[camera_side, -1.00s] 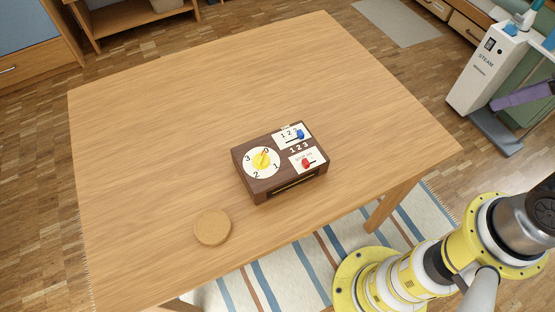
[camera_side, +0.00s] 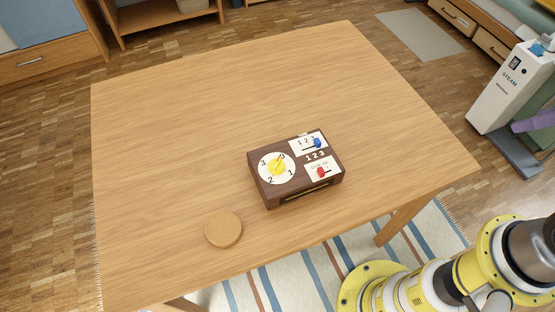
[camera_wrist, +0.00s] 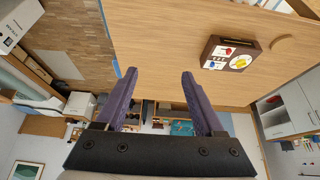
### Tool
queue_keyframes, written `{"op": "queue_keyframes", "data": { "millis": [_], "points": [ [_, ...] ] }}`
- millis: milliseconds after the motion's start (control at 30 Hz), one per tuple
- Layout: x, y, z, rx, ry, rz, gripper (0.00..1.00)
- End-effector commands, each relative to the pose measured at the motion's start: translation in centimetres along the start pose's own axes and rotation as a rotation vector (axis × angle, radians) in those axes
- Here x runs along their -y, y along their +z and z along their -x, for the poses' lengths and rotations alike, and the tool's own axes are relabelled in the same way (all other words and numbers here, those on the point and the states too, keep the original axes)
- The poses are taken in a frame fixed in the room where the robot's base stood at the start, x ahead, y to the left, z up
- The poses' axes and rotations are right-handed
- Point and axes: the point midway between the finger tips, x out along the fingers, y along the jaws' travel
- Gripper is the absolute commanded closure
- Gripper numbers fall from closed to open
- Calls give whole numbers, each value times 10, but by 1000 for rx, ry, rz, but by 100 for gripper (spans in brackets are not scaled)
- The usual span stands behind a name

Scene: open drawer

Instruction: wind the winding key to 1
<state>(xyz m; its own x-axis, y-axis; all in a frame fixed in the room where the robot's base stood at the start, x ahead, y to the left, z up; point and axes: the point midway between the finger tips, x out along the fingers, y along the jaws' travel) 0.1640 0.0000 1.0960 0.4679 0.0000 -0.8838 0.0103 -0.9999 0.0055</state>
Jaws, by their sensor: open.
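The winding key (camera_side: 279,164) is a yellow knob on a white round dial (camera_side: 264,172) marked 0, 1, 2 and 3. Its pointer is turned toward the 0. The dial is on the top of a dark brown box (camera_side: 272,201) that sits on the table. The key (camera_wrist: 239,63) and box (camera_wrist: 218,40) also show in the wrist view, at upper right. My gripper (camera_wrist: 154,76) is open and empty, with its two purple fingers apart. It is well away from the box.
The box also carries a blue slider (camera_side: 318,143) and a red slider (camera_side: 321,172) on white plates. A round cork coaster (camera_side: 224,230) lies left of the box, near the table's front edge. The wooden table (camera_side: 200,110) is otherwise clear.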

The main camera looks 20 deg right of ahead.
Motion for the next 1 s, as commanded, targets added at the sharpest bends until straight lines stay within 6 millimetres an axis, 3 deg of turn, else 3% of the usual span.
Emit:
{"op": "queue_keyframes", "data": {
  "millis": [233, 467, 600, 733, 900, 1000],
  "points": [
    [7, -68, 28, -26, -17, 56, 22],
    [42, -147, 19, 38, -71, 182, 22],
    [79, -190, -3, 93, -106, 273, 22],
    [122, -218, -34, 148, -136, 361, 22],
    [189, -236, -84, 228, -169, 481, 22],
    [232, -234, -118, 279, -184, 553, 22]
  ]
}}
